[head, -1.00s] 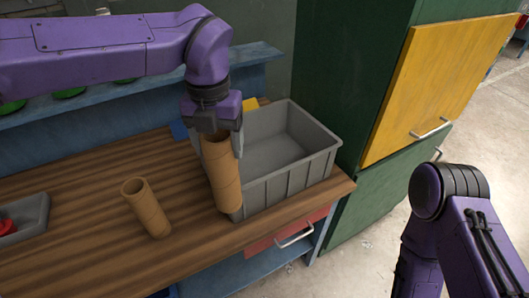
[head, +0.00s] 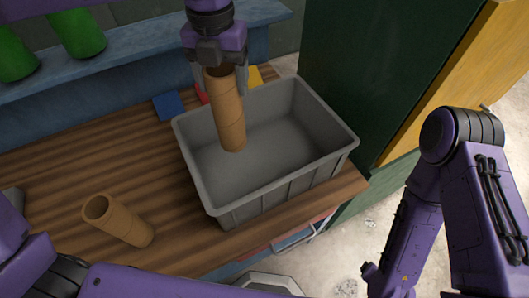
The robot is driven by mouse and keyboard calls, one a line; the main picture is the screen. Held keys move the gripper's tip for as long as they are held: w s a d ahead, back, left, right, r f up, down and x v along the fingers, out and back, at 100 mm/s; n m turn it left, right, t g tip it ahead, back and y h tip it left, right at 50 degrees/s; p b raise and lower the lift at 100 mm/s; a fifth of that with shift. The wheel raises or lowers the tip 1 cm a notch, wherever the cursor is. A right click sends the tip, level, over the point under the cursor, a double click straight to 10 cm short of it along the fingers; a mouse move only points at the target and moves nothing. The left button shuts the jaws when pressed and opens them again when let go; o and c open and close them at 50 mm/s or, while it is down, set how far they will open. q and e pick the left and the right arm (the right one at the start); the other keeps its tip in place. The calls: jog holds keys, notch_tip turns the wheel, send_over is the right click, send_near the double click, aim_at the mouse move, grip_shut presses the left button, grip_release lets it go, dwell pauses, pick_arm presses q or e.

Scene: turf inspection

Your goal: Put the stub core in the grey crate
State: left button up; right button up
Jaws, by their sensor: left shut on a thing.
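My left gripper (head: 222,80) is shut on a brown cardboard core (head: 228,115), an open tube held by its upper end. The core hangs nearly upright, and its lower end shows against the inside of the grey crate (head: 287,190). I cannot tell whether it touches the crate floor. The crate is open and otherwise looks empty, on the wooden bench. I cannot tell by length which is the stub. My right gripper is out of view.
Blue (head: 168,105) and yellow (head: 255,76) pieces lie behind the crate, with a partly hidden red one. Green cylinders (head: 78,32) stand on the blue shelf (head: 130,55). A dark green cabinet (head: 385,70) stands close right of the crate. Bench between the second core and crate is clear.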

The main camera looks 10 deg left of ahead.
aim_at(234, 134)
pick_arm(q)
jog(key=shift+w+f, duration=0.1)
jog(key=shift+w, duration=0.2)
jog(key=shift+w+f+b, duration=0.2)
jog(key=shift+f+b, duration=0.15)
jog(key=shift+f, duration=0.2)
jog(key=shift+w+f+b, duration=0.15)
jog(key=shift+f+b, duration=0.15)
jog(key=shift+f, duration=0.2)
jog(key=shift+s+f, duration=0.1)
jog(key=shift+f, duration=0.15)
notch_tip(234, 134, down, 4)
jog(key=b, duration=0.3)
jog(key=shift+s+d, duration=0.1)
jog(key=shift+d, duration=0.05)
jog(key=shift+f, duration=0.3)
notch_tip(234, 134, down, 10)
jog(key=shift+r+p, duration=0.2)
jog(key=shift+p, duration=0.55)
jog(key=shift+f, duration=0.1)
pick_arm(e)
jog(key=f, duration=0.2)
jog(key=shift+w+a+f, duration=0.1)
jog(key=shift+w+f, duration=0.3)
pick_arm(q)
jog(key=shift+s, duration=0.1)
